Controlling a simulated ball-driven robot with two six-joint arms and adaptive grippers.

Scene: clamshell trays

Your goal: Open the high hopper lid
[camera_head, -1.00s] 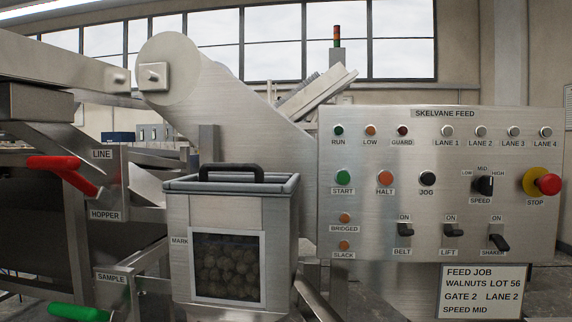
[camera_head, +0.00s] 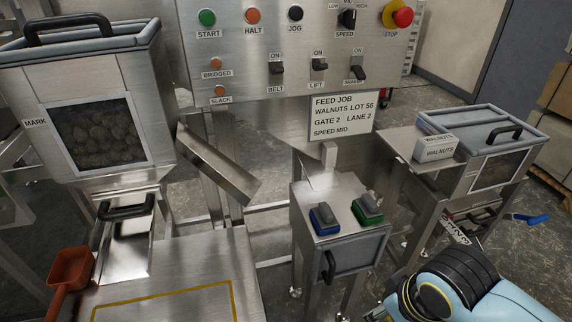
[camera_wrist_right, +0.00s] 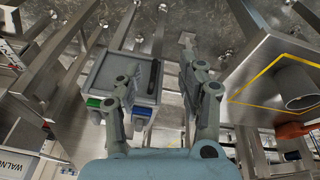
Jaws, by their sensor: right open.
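The high hopper (camera_head: 85,85) stands at the upper left in the head view, with walnuts behind its front window. Its grey-rimmed lid (camera_head: 118,38) lies closed on top, partly cut by the frame edge, with a black bar handle (camera_head: 80,22) on it. My right gripper (camera_wrist_right: 160,55) shows in the right wrist view with its fingers apart and nothing between them. It is far from the high hopper lid, near a small grey cabinet. In the head view only part of my right arm shows at the lower right. My left gripper is not in view.
A control panel (camera_head: 240,45) stands behind. An orange scoop (camera_head: 68,270) lies by a yellow-outlined table (camera_head: 190,270).

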